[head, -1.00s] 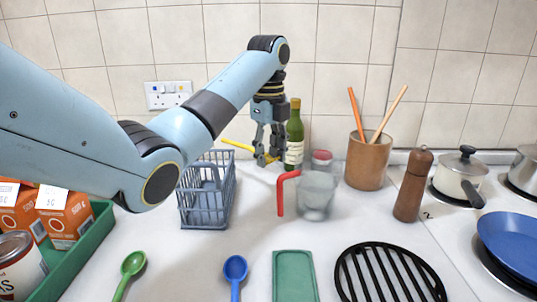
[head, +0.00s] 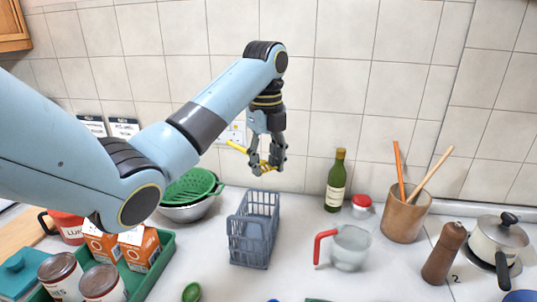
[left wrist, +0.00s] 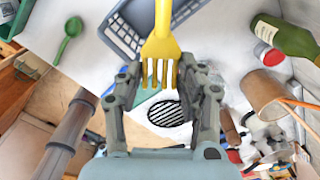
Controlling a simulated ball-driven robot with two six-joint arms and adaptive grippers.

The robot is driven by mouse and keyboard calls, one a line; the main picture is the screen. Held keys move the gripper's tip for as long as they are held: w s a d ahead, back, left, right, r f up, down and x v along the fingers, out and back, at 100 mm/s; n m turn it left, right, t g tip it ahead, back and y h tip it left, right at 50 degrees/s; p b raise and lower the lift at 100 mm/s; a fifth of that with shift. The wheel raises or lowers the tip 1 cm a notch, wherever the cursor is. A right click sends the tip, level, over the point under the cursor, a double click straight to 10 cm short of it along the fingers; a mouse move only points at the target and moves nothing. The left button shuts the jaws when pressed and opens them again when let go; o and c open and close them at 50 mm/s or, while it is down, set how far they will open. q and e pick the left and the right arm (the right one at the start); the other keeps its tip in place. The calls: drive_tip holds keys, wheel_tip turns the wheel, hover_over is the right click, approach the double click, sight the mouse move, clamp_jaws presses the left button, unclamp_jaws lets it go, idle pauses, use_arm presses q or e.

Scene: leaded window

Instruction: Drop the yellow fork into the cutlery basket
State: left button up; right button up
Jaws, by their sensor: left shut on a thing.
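The yellow fork (head: 238,147) is held in my left gripper (head: 266,166), which is shut on it above the counter. In the left wrist view the fork (left wrist: 161,46) shows its tines towards the camera, between the fingers (left wrist: 160,72). The blue-grey cutlery basket (head: 254,230) stands on the counter below the gripper in the head view. The gripper and fork are clear of the basket's rim. Part of the basket (left wrist: 128,28) shows behind the fork in the left wrist view. My right gripper is not in view.
A green colander (head: 188,186) in a metal bowl stands left of the basket. A green tray (head: 160,262) holds cartons and cans. To the right are a measuring jug (head: 349,248) with a red handle, a bottle (head: 336,182) and a utensil pot (head: 404,215). Tiled wall stands behind.

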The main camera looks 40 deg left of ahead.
use_arm(q)
drive_tip(key=shift+f, duration=3)
drive_tip(key=o, duration=0.9)
